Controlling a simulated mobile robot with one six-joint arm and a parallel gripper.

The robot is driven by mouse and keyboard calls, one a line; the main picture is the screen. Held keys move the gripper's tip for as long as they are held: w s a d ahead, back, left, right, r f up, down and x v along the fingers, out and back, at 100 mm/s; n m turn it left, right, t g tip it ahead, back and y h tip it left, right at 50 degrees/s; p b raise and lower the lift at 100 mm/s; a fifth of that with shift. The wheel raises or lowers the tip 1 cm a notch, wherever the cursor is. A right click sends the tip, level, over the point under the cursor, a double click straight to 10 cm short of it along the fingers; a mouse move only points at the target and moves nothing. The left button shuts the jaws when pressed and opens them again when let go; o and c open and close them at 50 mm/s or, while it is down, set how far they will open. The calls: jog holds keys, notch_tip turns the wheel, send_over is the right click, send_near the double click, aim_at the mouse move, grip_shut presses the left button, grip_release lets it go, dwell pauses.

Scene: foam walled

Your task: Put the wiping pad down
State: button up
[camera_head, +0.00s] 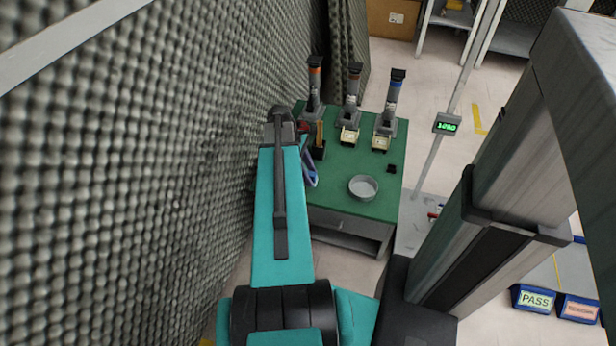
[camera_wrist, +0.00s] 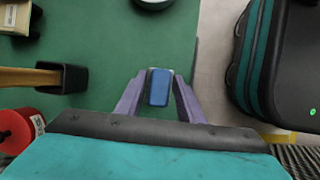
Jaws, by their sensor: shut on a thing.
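The wiping pad (camera_wrist: 159,88) is a small blue block in the middle of the wrist view. My gripper (camera_wrist: 158,84) is shut on it, with one purple finger along each side. In the head view my gripper (camera_head: 310,168) is at the left part of the green table (camera_head: 334,199), largely behind my teal arm. The pad itself cannot be made out there. The pad is over the green tabletop, near its edge in the wrist view. I cannot tell whether it touches the surface.
A round metal dish (camera_head: 364,187) and a small black block (camera_head: 392,169) are on the table. Several upright devices (camera_head: 350,105) stand at its back. A wooden-handled tool in a black holder (camera_wrist: 62,77) and a red roll (camera_wrist: 14,132) are close by. A foam wall (camera_head: 130,180) rises at left.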

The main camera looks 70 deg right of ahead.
jog(key=shift+w+d+f, duration=0.1)
jog(key=shift+w+d, duration=0.2)
jog(key=shift+d, duration=0.2)
jog(key=shift+w+d+f, duration=0.1)
jog(key=shift+d+f, duration=0.05)
jog(key=shift+f, duration=0.65)
jog(key=shift+w+d+f, duration=0.1)
jog(key=shift+f, duration=0.65)
jog(key=o, duration=0.9)
jog(key=shift+f+b, duration=0.3)
jog(key=shift+b, duration=0.65)
jog(key=p+v, duration=0.4)
jog(key=v, duration=1)
jog(key=shift+s+a, duration=0.1)
jog(key=shift+a, duration=0.05)
jog(key=shift+s, duration=0.15)
